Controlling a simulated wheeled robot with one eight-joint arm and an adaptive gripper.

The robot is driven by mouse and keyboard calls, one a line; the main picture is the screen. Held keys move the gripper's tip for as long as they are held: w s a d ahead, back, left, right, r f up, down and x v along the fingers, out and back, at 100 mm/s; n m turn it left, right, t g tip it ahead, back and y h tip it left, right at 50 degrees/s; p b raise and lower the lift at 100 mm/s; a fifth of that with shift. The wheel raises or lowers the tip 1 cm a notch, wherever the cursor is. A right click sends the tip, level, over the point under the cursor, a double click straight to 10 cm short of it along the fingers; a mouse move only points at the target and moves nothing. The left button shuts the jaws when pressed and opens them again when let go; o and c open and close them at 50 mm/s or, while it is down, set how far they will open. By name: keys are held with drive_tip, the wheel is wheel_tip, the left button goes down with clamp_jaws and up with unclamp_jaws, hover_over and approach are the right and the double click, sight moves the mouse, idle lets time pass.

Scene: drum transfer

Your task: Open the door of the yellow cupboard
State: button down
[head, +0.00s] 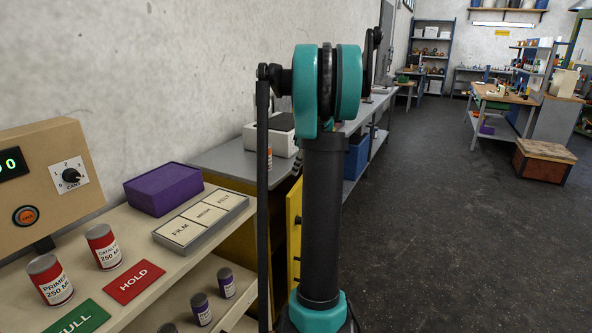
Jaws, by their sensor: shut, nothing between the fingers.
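The yellow cupboard (238,242) shows in part under the grey bench, left of centre, behind my arm. A narrow upright yellow panel (294,238) with dark fittings on its edge shows between my thin arm rod and my thick black arm column. It looks like the cupboard's door seen at a steep slant. My arm covers much of that area, so I cannot tell whether the door is ajar or closed. My gripper is not visible in this view.
A beige shelf unit (130,238) at left holds red cans, a purple box (163,189), label cards and a control box (42,180). A grey bench (226,160) runs along the wall. The dark floor (440,240) to the right is clear; a wooden-topped crate (543,163) stands farther back.

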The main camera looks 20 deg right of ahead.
drive_tip(key=x, duration=0.7)
drive_tip(key=shift+f, duration=0.1)
